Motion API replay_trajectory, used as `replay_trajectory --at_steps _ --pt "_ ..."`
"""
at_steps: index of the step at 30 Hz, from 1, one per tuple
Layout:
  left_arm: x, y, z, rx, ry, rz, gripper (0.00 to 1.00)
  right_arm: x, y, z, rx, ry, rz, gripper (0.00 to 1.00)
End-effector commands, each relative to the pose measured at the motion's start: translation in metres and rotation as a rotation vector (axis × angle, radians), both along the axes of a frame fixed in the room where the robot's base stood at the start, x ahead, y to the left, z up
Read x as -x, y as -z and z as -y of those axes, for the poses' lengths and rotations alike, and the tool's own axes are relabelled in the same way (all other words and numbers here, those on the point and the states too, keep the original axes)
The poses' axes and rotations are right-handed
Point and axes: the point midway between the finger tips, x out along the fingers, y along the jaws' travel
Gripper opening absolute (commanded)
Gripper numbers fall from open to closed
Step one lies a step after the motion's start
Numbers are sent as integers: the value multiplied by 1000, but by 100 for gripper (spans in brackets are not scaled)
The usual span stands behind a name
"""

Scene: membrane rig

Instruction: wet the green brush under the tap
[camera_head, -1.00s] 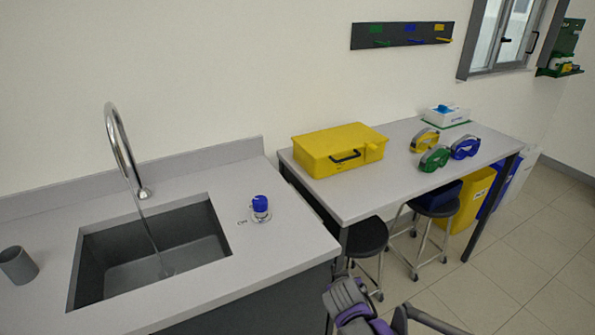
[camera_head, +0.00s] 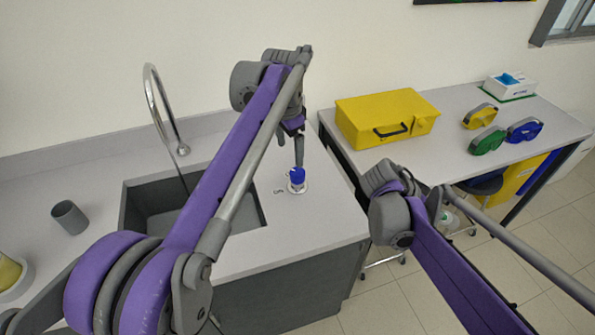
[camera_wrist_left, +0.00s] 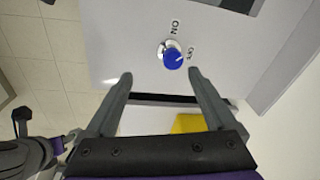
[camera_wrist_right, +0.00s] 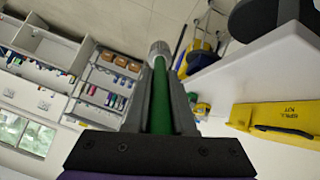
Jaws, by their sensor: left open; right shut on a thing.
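The tap (camera_head: 153,95) arches over the grey sink (camera_head: 255,218). A thin line runs down below its spout; I cannot tell if it is water. The blue tap knob (camera_head: 298,176) is on the counter right of the sink. In the left wrist view the knob (camera_wrist_left: 172,58) has ON and OFF labels beside it; its white mark seems to face OFF. My left gripper (camera_head: 299,150) is just above the knob, open, its fingers apart and empty. My right gripper (camera_wrist_right: 160,100) is shut on the green brush (camera_wrist_right: 159,95), whose pale head points away from the gripper.
A grey cup (camera_head: 69,217) stands left of the sink. Stools and bins stand under that bench. My left arm crosses the sink area.

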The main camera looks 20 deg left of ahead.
Motion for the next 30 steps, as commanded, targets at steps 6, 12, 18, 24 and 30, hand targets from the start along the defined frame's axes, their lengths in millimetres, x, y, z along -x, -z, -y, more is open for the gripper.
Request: replay_trajectory --at_steps 6,12,18,24,30 --pt "-48 13 1 -16 168 -89 89 10 -20 0 1 197 -5 0" --pt "-62 22 1 -19 249 -130 89 15 -31 0 0 288 -6 0" --pt "-64 39 2 -18 262 -137 89 18 -27 0 1 304 -10 0" --pt "-64 78 1 -18 261 -137 89 21 -14 0 1 302 -18 0" --pt "-64 115 1 -18 260 -135 89 23 -7 0 2 301 -22 0"
